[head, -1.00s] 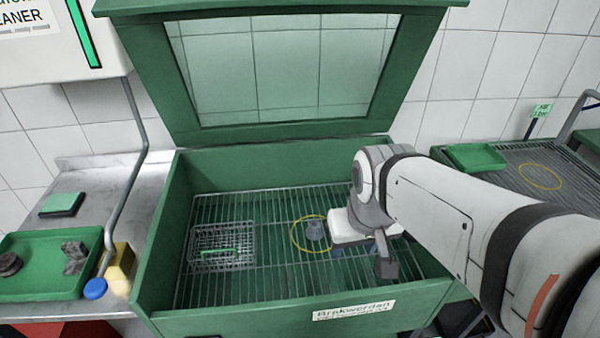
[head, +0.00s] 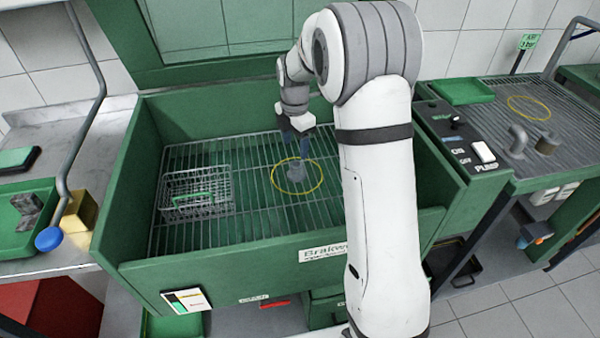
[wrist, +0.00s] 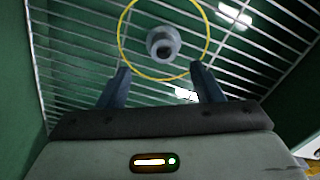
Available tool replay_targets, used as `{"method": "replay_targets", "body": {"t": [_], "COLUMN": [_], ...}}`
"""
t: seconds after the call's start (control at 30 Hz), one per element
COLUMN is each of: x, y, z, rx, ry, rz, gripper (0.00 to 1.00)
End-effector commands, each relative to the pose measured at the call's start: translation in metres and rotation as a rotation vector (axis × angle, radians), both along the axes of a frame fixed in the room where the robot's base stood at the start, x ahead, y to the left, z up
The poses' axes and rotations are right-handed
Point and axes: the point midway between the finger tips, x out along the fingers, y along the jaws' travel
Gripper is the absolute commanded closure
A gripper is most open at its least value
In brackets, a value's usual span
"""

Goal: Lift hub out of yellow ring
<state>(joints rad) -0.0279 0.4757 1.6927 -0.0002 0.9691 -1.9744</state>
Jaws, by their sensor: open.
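The grey hub (head: 295,171) stands on the wire rack inside the yellow ring (head: 297,189) in the green washing cabinet. In the wrist view the stepped hub (wrist: 163,43), with a dark hole in its top, sits inside the yellow ring (wrist: 121,45). My gripper (head: 304,157) is just behind the hub in the head view, pointing down. In the wrist view my gripper (wrist: 161,80) has its two dark fingers apart, with nothing between them. The fingertips reach near the ring's edge, and the hub lies beyond them. The head view does not clearly show the height of the fingertips above the rack.
A wire basket (head: 195,203) with a green handle stands on the rack to the left. The cabinet's green front wall (head: 230,258) and side walls enclose the rack. Bare rack (head: 245,170) lies between basket and ring. A second rack with another yellow ring (head: 528,108) is at right.

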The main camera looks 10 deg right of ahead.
Motion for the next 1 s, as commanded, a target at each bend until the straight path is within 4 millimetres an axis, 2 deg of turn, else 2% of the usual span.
{"method": "replay_targets", "body": {"t": [0.23, 0.6, 0.93, 1.0], "x": [0.003, -0.004, -0.004, -0.004], "y": [0.000, -0.002, -0.001, -0.001], "z": [-0.028, -0.077, -0.083, -0.083], "rx": [0.001, 0.000, 0.000, 0.000], "ry": [0.006, 0.007, 0.004, 0.004], "rz": [0.040, 0.039, 0.039, 0.039], "gripper": [0.40, 0.40, 0.40, 0.46]}}
